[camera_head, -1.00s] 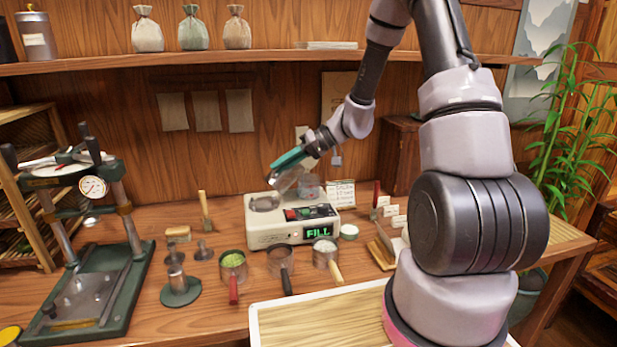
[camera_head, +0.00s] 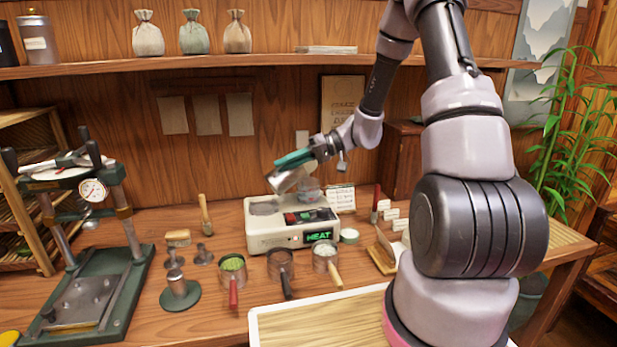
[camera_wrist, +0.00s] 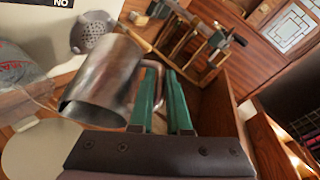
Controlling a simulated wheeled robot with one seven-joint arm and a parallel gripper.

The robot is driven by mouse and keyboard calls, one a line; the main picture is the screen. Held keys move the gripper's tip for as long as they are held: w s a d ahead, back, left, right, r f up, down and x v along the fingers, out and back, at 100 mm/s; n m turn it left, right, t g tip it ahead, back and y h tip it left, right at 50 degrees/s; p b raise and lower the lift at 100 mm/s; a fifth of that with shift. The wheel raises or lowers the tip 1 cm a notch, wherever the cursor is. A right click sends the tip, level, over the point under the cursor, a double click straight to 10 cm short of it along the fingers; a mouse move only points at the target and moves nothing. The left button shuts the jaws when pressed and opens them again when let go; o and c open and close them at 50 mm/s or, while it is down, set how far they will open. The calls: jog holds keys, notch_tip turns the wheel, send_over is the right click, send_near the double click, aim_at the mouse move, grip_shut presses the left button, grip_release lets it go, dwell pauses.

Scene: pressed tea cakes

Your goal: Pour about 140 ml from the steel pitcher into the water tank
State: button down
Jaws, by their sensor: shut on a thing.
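My gripper (camera_head: 296,158) is shut on the handle of the steel pitcher (camera_head: 287,180), which is tilted above the cream machine (camera_head: 275,235). In the wrist view, the green fingers (camera_wrist: 165,95) are at the pitcher's handle, and the pitcher (camera_wrist: 105,80) has its open mouth toward the lower left. No stream of water can be made out. The clear water tank (camera_head: 310,189) sits at the machine's back right, partly behind the pitcher; its water level is too small to tell. The machine's green display (camera_head: 319,236) reads HEAT.
Three handled cups (camera_head: 280,263) stand in front of the machine. A metal press (camera_head: 85,270) stands at the left, and a wooden-handled brush (camera_head: 205,213) behind. A white-rimmed tray (camera_head: 254,325) lies at the front. A shelf (camera_head: 270,61) runs above.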

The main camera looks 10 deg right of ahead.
jog(key=shift+d+r+y, duration=0.1)
jog(key=shift+r+y, duration=0.2)
jog(key=shift+r, duration=0.05)
jog(key=shift+m+y, duration=0.3)
jog(key=shift+y, duration=0.6)
jog(key=shift+s+d+r+b, duration=0.1)
jog(key=shift+d+r+b, duration=0.1)
jog(key=shift+r+b, duration=0.55)
jog(key=shift+s+d+r+b, duration=0.15)
jog(key=shift+r+b, duration=0.15)
jog(key=shift+r, duration=0.8)
jog(key=shift+d+r+b, duration=0.2)
jog(key=shift+r+b, duration=0.3)
jog(key=shift+r, duration=0.45)
jog(key=shift+r, duration=0.25)
jog(key=shift+d+r+y+b, duration=0.1)
jog(key=shift+r+y+b, duration=0.2)
jog(key=shift+b, duration=0.1)
jog(key=shift+d+r, duration=0.15)
jog(key=shift+r, duration=0.1)
jog(key=shift+s+r+y, duration=0.1)
jog(key=shift+r+y, duration=0.05)
jog(key=shift+y, duration=0.15)
